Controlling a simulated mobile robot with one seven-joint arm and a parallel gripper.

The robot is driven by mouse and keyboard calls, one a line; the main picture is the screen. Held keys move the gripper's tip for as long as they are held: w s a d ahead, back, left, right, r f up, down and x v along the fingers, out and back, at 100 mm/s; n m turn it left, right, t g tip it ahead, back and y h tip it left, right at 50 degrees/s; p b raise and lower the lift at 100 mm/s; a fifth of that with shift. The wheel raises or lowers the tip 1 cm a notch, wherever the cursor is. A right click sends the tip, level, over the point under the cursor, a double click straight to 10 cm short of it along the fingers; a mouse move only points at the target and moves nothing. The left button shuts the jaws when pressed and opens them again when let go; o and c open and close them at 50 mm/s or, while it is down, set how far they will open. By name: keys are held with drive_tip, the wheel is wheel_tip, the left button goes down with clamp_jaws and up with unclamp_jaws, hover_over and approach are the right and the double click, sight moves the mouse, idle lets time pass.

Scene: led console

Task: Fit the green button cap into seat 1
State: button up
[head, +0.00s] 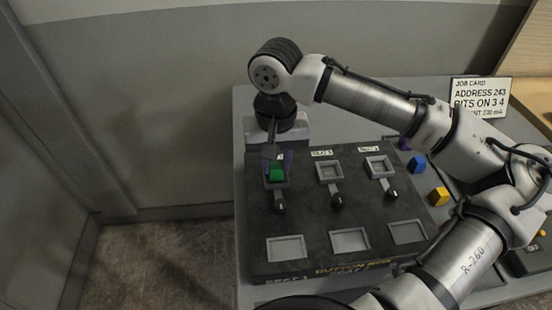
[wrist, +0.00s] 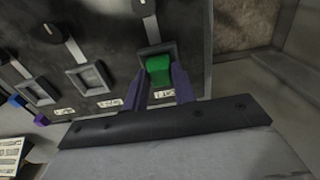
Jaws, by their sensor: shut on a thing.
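The green button cap (head: 277,172) is at the upper left square seat (head: 275,184) of the dark console in the head view. In the wrist view the green cap (wrist: 158,71) sits between the two purple fingers of my gripper (wrist: 160,76), which is shut on it. The cap overlaps the raised frame of the seat (wrist: 148,51), and I cannot tell whether it is down inside or just above. A label beside this seat (wrist: 164,94) is partly hidden by a finger. My gripper also shows from above in the head view (head: 279,158).
Two empty framed seats (head: 330,171) (head: 377,167) lie to the right, each with a black knob below. Several flat grey recesses (head: 286,248) line the console's front. A blue block (head: 417,164) and a yellow block (head: 439,196) lie right of the console. A job card (head: 480,97) stands behind.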

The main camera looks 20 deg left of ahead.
drive_tip(key=shift+f, duration=0.15)
drive_tip(key=o, duration=1)
wheel_tip(320, 180, up, 14)
drive_tip(key=shift+f+b, duration=0.1)
drive_tip(key=shift+b, duration=0.65)
drive_tip(key=shift+a, duration=0.1)
